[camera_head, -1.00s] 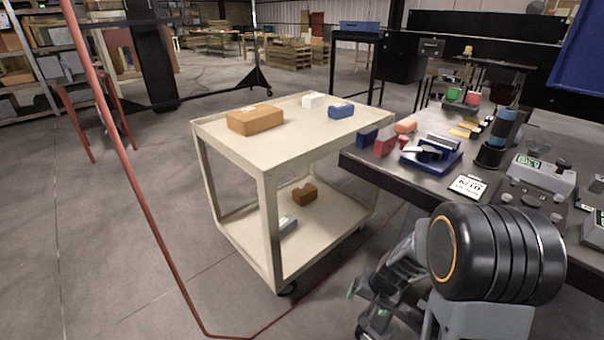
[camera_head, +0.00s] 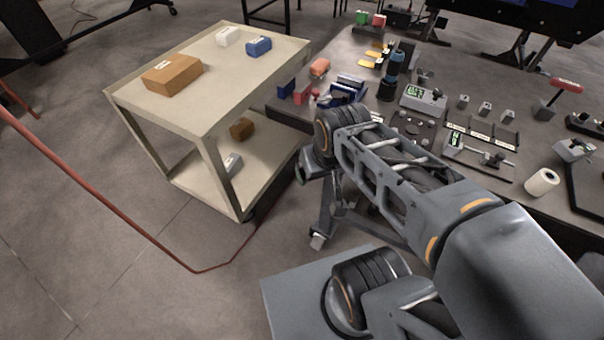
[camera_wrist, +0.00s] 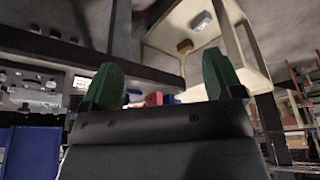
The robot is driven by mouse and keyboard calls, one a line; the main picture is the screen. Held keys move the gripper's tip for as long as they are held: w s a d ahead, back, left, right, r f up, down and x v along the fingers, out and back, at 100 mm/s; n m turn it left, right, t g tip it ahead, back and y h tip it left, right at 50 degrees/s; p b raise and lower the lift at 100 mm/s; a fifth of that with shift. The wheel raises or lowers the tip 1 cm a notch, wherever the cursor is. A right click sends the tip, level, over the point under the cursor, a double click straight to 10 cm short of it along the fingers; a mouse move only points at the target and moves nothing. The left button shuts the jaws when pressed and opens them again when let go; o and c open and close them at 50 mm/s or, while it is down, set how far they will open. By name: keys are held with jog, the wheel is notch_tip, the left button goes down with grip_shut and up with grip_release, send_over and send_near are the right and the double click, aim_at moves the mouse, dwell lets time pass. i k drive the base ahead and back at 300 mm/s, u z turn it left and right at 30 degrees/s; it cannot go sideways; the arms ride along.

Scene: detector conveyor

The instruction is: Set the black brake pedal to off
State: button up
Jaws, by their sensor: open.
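I cannot make out a black brake pedal with certainty in either view. A blue fixture with dark parts (camera_head: 346,90) sits on the near left end of the dark bench, partly hidden behind my arm in the head view. My gripper (camera_wrist: 160,84) shows in the wrist view with its two green fingertips wide apart and nothing between them. Beyond the fingertips, a red block (camera_wrist: 154,98) shows near the bench edge. In the head view my arm reaches toward the bench's left end, and I cannot clearly tell the fingertips there.
A cream two-shelf cart (camera_head: 215,100) stands left of the bench, carrying an orange-brown box (camera_head: 172,75), a blue block (camera_head: 258,46) and a white block (camera_head: 228,36). Gauges and a white roll (camera_head: 541,181) occupy the bench.

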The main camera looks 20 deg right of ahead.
aim_at(318, 240)
jog(key=u, duration=2.8)
jog(key=k, duration=0.45)
jog(key=z, duration=0.75)
